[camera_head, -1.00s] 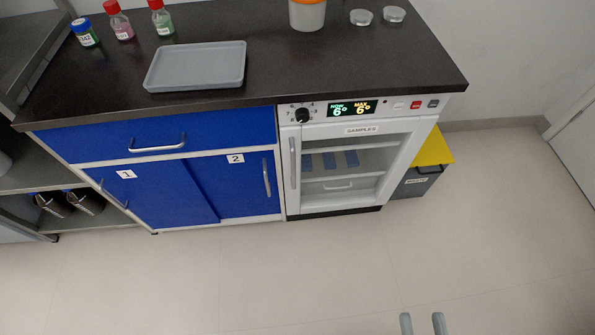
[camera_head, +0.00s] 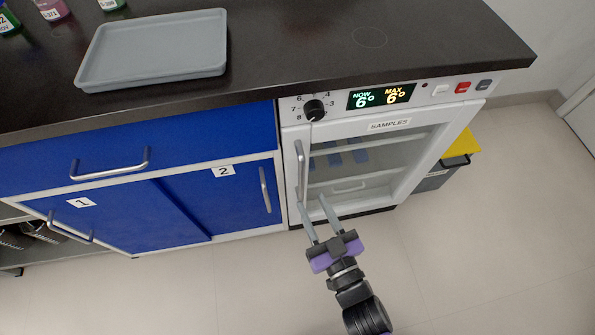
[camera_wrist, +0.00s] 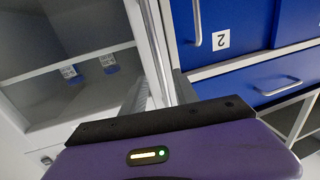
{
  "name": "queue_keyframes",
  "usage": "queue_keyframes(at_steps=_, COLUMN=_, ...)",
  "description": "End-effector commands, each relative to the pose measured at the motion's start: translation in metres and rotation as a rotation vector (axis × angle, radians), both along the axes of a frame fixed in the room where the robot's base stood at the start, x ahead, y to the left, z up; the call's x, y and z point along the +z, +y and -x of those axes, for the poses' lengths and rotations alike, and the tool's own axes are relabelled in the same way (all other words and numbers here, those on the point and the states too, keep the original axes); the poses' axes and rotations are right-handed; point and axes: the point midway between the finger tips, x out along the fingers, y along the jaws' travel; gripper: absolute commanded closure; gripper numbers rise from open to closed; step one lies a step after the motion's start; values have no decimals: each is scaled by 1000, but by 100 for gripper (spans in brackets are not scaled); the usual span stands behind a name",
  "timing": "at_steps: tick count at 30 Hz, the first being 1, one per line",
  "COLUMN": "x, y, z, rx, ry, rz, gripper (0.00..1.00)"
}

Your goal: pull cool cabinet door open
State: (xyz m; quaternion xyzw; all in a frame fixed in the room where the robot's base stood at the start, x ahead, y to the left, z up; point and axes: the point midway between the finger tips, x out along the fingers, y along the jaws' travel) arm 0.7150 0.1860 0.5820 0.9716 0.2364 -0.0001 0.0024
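The cool cabinet (camera_head: 398,124) is a white unit with a glass-fronted door (camera_head: 365,170) labelled SAMPLES. The door looks shut. Its handle (camera_head: 300,170) is a vertical metal bar along the door's left edge. My gripper (camera_head: 311,202) is open, with two grey fingers pointing up at the handle's lower end. In the wrist view the handle (camera_wrist: 158,45) runs down towards the space between the fingers. I cannot tell whether the fingers touch it. The purple gripper body hides the area below.
Blue drawer and sliding doors (camera_head: 221,195), with metal handles, adjoin the cabinet on the left. A dark countertop (camera_head: 300,45) with a grey tray (camera_head: 150,72) lies above. A yellow-lidded bin (camera_head: 462,146) stands at the right. The floor in front is clear.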

Motion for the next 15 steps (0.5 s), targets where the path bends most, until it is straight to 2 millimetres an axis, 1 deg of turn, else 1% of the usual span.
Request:
queue_keyframes(at_steps=5, x=0, y=8, z=-17, rx=0, ry=-1, rz=-7, gripper=64)
queue_keyframes(at_steps=12, x=1, y=26, z=-49, rx=0, ry=-1, rz=-6, gripper=64)
queue_keyframes(at_steps=15, x=0, y=30, z=-59, rx=0, ry=0, rz=-7, gripper=64)
